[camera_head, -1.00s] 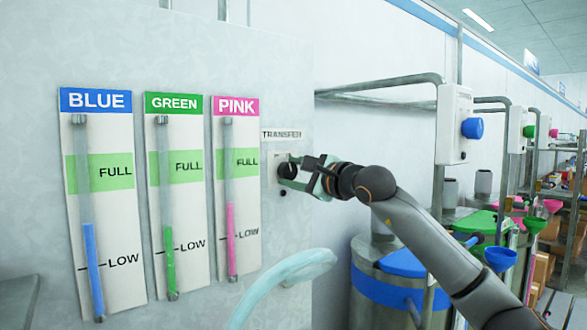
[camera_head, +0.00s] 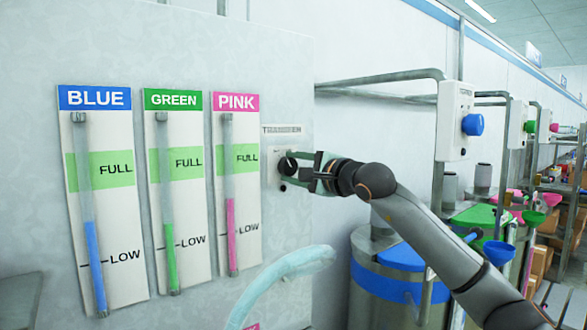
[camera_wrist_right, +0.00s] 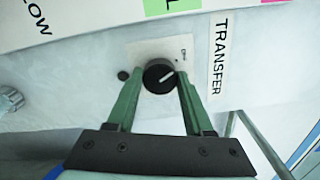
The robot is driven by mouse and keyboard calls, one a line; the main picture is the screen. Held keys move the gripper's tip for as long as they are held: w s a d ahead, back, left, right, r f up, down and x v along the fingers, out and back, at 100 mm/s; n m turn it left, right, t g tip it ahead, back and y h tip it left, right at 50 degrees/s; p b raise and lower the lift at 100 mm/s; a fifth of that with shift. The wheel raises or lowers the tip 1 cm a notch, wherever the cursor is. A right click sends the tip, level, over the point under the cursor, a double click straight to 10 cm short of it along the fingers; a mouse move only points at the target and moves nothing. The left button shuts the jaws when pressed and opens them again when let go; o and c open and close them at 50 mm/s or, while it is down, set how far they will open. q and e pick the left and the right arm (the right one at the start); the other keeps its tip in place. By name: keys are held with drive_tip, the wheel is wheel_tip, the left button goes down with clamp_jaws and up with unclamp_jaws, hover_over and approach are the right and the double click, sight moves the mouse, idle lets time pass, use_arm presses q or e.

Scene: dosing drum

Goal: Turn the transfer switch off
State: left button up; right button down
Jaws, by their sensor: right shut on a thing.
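The transfer switch is a round black knob (camera_head: 287,165) with a white pointer line on a pale plate, below the TRANSFER label (camera_head: 281,130) on the panel. In the right wrist view the knob (camera_wrist_right: 159,76) sits between the two green fingers, and its pointer line slants across the face. My right gripper (camera_head: 289,164) is shut on the knob, with its fingers on either side of it. The fingers hide part of the plate in the head view. My left gripper is not in view.
Blue (camera_head: 92,200), green (camera_head: 177,190) and pink (camera_head: 236,185) level gauges hang left of the switch. A pale hose (camera_head: 285,275) curves below it. A grey box with a blue knob (camera_head: 472,125) and a blue-banded drum (camera_head: 385,285) stand right.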

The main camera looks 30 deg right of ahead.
drive_tip(key=shift+c, duration=1.4)
unclamp_jaws()
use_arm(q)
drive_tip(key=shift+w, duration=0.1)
use_arm(e)
drive_tip(key=shift+s, duration=0.25)
use_arm(q)
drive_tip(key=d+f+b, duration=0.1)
drive_tip(key=b, duration=0.1)
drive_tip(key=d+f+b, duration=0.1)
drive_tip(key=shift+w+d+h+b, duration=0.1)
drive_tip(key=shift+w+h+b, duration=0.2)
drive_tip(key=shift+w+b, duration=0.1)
use_arm(e)
drive_tip(key=s, duration=1.2)
drive_tip(key=shift+d, duration=0.45)
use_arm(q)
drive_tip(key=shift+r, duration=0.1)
